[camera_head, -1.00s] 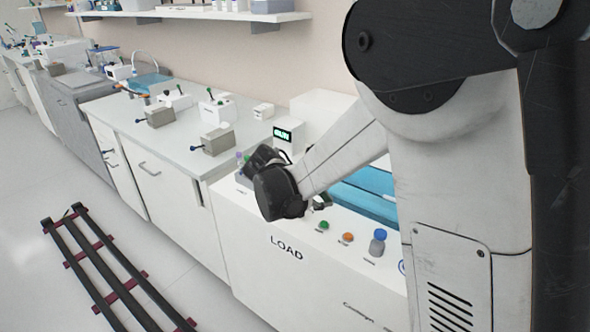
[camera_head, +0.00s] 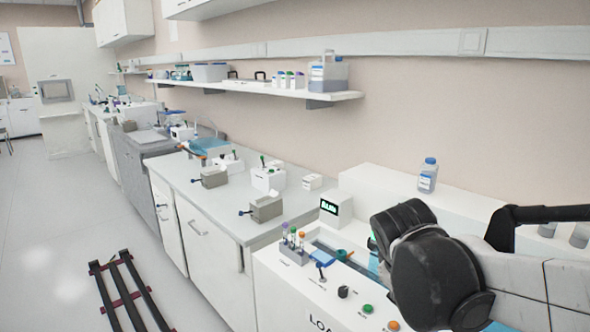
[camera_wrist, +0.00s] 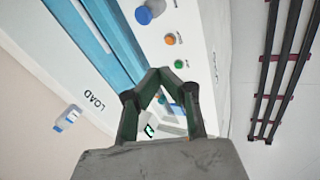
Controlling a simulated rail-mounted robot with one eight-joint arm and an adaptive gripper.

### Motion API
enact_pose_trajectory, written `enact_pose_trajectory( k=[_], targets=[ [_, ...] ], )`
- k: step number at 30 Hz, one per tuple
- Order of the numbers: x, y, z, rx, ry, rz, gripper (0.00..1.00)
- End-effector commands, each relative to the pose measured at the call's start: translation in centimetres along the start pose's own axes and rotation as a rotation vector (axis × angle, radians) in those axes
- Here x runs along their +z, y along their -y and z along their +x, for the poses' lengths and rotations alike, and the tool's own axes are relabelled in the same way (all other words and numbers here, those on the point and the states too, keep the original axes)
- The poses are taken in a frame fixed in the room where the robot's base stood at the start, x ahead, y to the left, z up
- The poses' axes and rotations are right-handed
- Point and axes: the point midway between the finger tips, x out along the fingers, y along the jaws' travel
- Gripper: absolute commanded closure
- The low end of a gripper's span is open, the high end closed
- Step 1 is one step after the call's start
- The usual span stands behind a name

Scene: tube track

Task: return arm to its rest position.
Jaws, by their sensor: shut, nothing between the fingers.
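My gripper (camera_wrist: 162,72) shows in the wrist view, its two dark fingers shut with the tips together and nothing between them. It is over the white machine labelled LOAD, near the green button (camera_wrist: 179,63) and orange button (camera_wrist: 173,38). In the head view my dark wrist joint and pale arm reach in from the right edge above the machine (camera_head: 285,290). The fingers are hidden there.
A rack of capped tubes (camera_head: 292,247) and a small display box (camera_head: 336,209) stand near the arm. A blue-capped bottle (camera_head: 428,177) stands behind it. The counter (camera_head: 190,172) holds several small devices. Dark rails (camera_head: 130,290) lie on the clear floor.

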Motion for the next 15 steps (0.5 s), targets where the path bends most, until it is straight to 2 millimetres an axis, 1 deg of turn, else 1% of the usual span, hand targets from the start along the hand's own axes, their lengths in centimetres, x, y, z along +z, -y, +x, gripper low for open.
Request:
enact_pose_trajectory(
  k=[1,6,15],
  targets=[
    [1.0,0.3,-0.8,-0.013,-0.02,0.043,1.0],
    [3.2,1.6,-2.8,-0.062,-0.093,0.194,1.0],
    [6.7,4.3,-5.5,-0.152,-0.215,0.467,1.0]
  ],
)
